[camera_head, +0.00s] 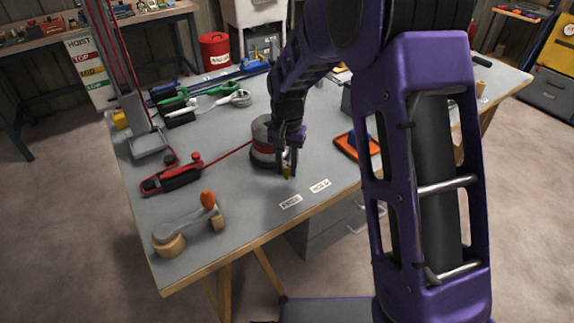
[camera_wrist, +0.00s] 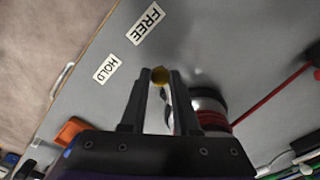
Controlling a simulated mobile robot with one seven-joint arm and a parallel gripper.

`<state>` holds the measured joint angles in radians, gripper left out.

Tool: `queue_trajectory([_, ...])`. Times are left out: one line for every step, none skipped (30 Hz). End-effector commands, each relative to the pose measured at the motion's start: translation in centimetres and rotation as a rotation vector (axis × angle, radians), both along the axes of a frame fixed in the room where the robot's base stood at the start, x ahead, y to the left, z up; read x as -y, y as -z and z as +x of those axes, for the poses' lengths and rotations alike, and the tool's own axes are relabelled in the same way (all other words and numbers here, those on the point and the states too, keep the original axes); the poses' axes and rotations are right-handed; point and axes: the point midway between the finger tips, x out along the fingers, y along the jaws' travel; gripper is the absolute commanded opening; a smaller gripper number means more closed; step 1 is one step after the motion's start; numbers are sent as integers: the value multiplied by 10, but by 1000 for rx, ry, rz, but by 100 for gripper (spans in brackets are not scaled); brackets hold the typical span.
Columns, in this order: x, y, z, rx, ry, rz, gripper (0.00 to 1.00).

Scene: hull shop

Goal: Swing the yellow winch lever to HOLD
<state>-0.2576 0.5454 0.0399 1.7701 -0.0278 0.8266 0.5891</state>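The winch (camera_head: 263,151) is a grey drum with a red band near the middle of the bench, and it also shows in the wrist view (camera_wrist: 210,108). The lever points toward the gap between the FREE label (camera_wrist: 146,24) and the HOLD label (camera_wrist: 107,69). Both labels lie flat near the front edge, FREE (camera_head: 290,201) left of HOLD (camera_head: 320,186).
A red line runs left from the winch to a red block (camera_head: 172,178). An orange tray (camera_head: 350,145) is right of the winch. Bench around the labels is clear.

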Motion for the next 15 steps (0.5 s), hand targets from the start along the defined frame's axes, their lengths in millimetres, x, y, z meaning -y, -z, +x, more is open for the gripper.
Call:
queue_trajectory([0,0,0,0,0,0,7])
queue_trajectory([0,0,0,0,0,0,2])
queue_trajectory([0,0,0,0,0,0,0])
queue_trajectory([0,0,0,0,0,0,0])
queue_trajectory([0,0,0,0,0,0,0])
queue_trajectory([0,0,0,0,0,0,0])
queue_trajectory([0,0,0,0,0,0,0])
queue_trajectory([0,0,0,0,0,0,0])
queue_trajectory([0,0,0,0,-1,0,0])
queue_trajectory([0,0,0,0,-3,0,0])
queue_trajectory([0,0,0,0,-5,0,0])
queue_trajectory([1,0,0,0,-10,0,0])
queue_trajectory([1,-1,0,0,-14,0,0])
queue_trajectory([2,-1,0,0,-21,0,0])
queue_trajectory([2,-1,1,0,-32,0,0])
